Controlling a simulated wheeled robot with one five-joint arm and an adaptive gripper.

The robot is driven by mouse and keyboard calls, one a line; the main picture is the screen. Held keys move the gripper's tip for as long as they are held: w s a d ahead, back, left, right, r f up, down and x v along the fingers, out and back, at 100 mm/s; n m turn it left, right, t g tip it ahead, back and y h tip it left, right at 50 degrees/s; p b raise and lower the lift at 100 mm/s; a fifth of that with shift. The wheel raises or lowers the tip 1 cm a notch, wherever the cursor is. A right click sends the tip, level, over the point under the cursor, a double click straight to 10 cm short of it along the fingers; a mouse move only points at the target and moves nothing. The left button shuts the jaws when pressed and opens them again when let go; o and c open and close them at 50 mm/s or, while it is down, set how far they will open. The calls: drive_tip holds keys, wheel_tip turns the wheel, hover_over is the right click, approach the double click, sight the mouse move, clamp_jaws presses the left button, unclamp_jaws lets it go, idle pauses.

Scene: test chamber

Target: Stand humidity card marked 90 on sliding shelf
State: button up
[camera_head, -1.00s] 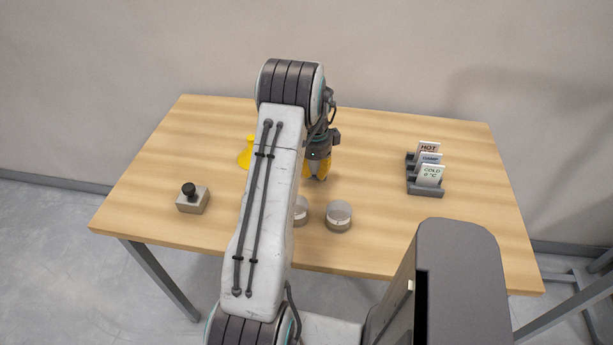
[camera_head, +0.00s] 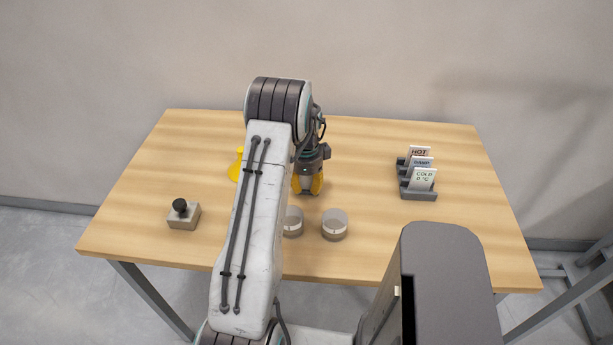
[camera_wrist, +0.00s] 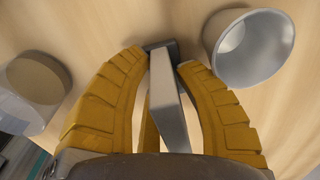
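A dark slotted rack (camera_head: 420,196) at the table's right holds upright cards in a row. The middle card (camera_head: 422,161) seems to read DAMP; its lower part is hidden, so no 90 shows. The HOT card (camera_head: 418,152) is behind it and the COLD 0 °C card (camera_head: 424,178) in front. I make out no sliding shelf. My gripper (camera_head: 307,187) is low over the table's middle, well left of the rack, its yellow fingers apart. In the wrist view a narrow grey piece with a dark end (camera_wrist: 167,100) lies between the fingers; I cannot tell what it is.
Two round grey cups or pots (camera_head: 334,226) (camera_head: 292,222) stand in front of my gripper; one shows hollow in the wrist view (camera_wrist: 250,48). A yellow cone-like object (camera_head: 236,168) is partly behind my arm. A box with a black knob (camera_head: 183,213) stands at left.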

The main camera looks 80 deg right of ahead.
sight(307, 190)
wheel_tip(307, 190, up, 12)
drive_tip(key=b, duration=0.4)
drive_tip(key=shift+a, duration=0.3)
drive_tip(key=w+a+r+n+t+h, duration=0.1)
drive_tip(key=w+a+r+n, duration=0.3)
drive_tip(key=w+a+n, duration=0.5)
drive_tip(key=w+a+r+n, duration=0.5)
drive_tip(key=w+a, duration=0.5)
drive_tip(key=w, duration=0.4)
drive_tip(key=w+a+r+n+t, duration=0.1)
drive_tip(key=w+a+n+t, duration=0.15)
drive_tip(key=a+n, duration=0.95)
drive_tip(key=s+a+f+n, duration=0.1)
drive_tip(key=s+a+n, duration=0.1)
drive_tip(key=a, duration=0.4)
drive_tip(key=s+a+f+n+y, duration=0.1)
drive_tip(key=s+a+n, duration=0.1)
drive_tip(key=a+n, duration=0.2)
drive_tip(key=s+a+n, duration=0.2)
drive_tip(key=a+n, duration=0.1)
drive_tip(key=a, duration=0.5)
drive_tip(key=shift+s+f+t, duration=0.35)
drive_tip(key=shift+s+f, duration=0.05)
drive_tip(key=shift+d, duration=0.1)
